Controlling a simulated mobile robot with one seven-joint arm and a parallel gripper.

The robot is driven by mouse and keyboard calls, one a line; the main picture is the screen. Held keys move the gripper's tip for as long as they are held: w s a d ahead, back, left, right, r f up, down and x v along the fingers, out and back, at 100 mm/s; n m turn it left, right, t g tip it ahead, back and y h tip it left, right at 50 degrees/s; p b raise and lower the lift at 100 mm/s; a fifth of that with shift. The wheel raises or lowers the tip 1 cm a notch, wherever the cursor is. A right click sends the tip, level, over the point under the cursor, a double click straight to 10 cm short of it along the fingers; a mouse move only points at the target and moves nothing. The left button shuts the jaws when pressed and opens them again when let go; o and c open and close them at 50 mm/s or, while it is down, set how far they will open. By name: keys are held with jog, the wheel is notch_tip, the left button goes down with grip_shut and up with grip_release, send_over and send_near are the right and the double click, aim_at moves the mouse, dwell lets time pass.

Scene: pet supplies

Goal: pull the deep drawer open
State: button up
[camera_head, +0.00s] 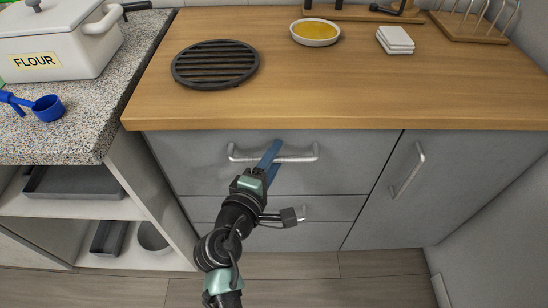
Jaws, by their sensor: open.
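The upper drawer (345,178) has a wide grey front that looks taller than the one below it, and it is shut flush with the cabinet. Its silver bar handle (240,155) runs across the upper part of the front. My gripper (272,160) reaches up from below with its blue fingers at the middle of this handle. One finger crosses over the bar and the other shows just under it. The jaws are open, and part of the bar is hidden behind them. I cannot tell whether they touch it.
A lower drawer (340,208) sits below, its handle partly hidden by my wrist. A grey cupboard door (405,190) is at right. The wooden countertop (340,95) overhangs above, with a black trivet (215,64). Open shelves (75,205) are at left. The floor in front is clear.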

grip_shut()
dwell(1.4)
